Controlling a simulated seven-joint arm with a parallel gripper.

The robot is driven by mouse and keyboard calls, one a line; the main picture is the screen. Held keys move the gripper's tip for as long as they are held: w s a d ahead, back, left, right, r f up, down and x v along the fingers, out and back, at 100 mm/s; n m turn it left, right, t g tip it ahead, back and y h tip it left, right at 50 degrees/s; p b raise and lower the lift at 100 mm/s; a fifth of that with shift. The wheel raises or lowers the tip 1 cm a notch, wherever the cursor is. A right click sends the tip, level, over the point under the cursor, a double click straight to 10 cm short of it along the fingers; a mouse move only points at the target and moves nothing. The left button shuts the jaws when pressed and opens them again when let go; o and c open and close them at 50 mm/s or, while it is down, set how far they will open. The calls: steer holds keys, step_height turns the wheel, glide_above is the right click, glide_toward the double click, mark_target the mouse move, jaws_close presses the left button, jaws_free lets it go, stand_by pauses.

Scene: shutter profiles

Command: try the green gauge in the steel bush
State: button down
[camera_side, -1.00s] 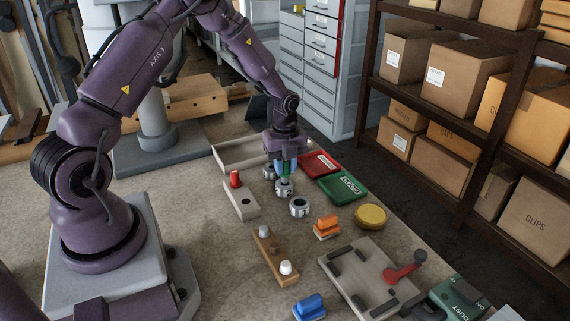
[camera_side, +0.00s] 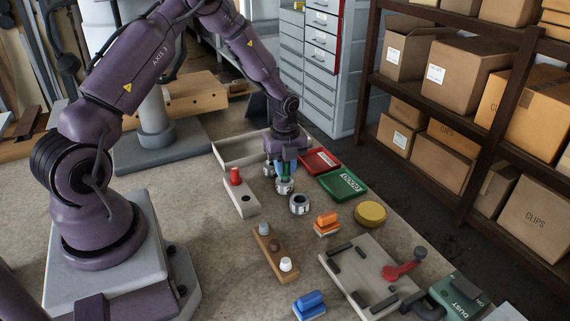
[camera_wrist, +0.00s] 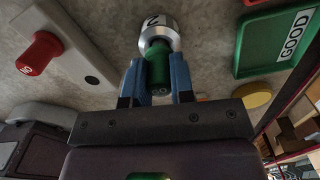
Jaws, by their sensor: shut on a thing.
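My gripper (camera_side: 286,174) points down over the middle of the bench, its blue fingers shut on the green gauge (camera_wrist: 158,66). The steel bush (camera_side: 285,188) stands upright right under the gauge; in the wrist view the bush (camera_wrist: 160,28) shows a dark mark like a 2 on its side. The gauge's lower end meets the bush's mouth and seems to be in it. How deep it sits I cannot tell, as the fingers and rim hide it.
Two other steel rings stand close by, one behind (camera_side: 269,171) and one in front (camera_side: 299,205). A red gauge (camera_side: 235,177) stands in a pale block to the left. Green (camera_side: 342,185) and red (camera_side: 320,162) trays lie to the right. An orange-handled piece (camera_side: 327,224) is nearer.

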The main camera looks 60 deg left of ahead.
steer(key=shift+f, duration=0.95)
stand_by(0.6)
stand_by(0.5)
steer(key=shift+r, duration=3.5)
